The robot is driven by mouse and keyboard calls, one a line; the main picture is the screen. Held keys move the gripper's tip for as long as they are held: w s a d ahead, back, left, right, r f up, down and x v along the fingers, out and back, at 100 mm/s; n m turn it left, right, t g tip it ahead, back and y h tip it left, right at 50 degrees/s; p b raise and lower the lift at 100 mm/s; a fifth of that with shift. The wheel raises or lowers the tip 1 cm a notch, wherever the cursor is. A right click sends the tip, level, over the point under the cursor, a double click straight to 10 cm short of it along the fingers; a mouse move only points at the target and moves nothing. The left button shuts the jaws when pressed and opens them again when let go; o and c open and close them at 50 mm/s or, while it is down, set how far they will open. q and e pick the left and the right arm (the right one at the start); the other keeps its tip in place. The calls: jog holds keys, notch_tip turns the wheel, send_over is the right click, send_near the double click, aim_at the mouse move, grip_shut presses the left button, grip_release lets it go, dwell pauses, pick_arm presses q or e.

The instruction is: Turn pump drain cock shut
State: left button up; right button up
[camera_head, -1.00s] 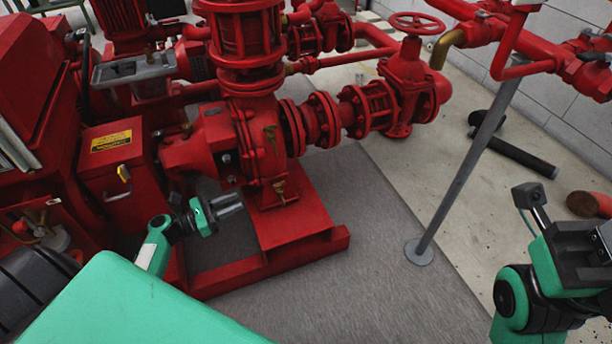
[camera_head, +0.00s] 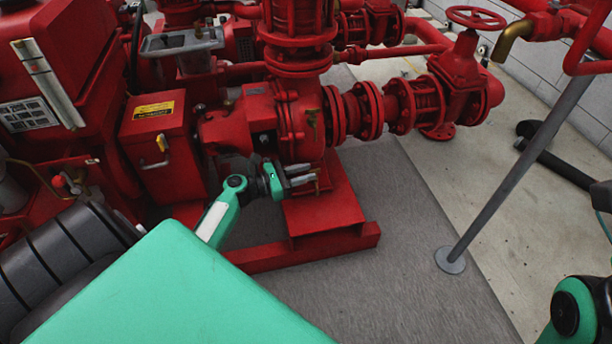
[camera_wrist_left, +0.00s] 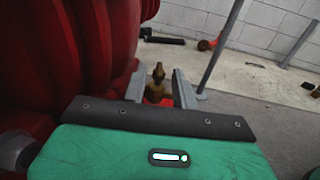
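The pump drain cock is a small brass fitting low on the red pump casing (camera_head: 296,125). In the left wrist view the brass cock (camera_wrist_left: 157,84) stands between my two grey fingers, with a gap visible around its upper part. My left gripper (camera_head: 304,178) reaches the lower front of the pump, above the red base frame; it also shows in the left wrist view (camera_wrist_left: 160,88). Its fingers are apart, around the cock and not closed on it. In the head view the fingertips largely hide the cock.
A red control box (camera_head: 158,145) with a yellow label stands left of the pump. A flanged pipe and a valve with a red handwheel (camera_head: 476,17) extend right. A grey post (camera_head: 520,165) stands on the floor. The grey floor in front is clear.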

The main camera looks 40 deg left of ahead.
pick_arm(q)
jog(key=shift+w+d, duration=0.25)
jog(key=shift+w, duration=0.15)
jog(key=shift+c, duration=0.2)
grip_shut()
jog(key=shift+w+a+m+g+h, duration=0.1)
jog(key=shift+a+m+g+h, duration=0.05)
jog(key=shift+m+g+h, duration=0.65)
jog(key=shift+o, duration=0.2)
grip_release()
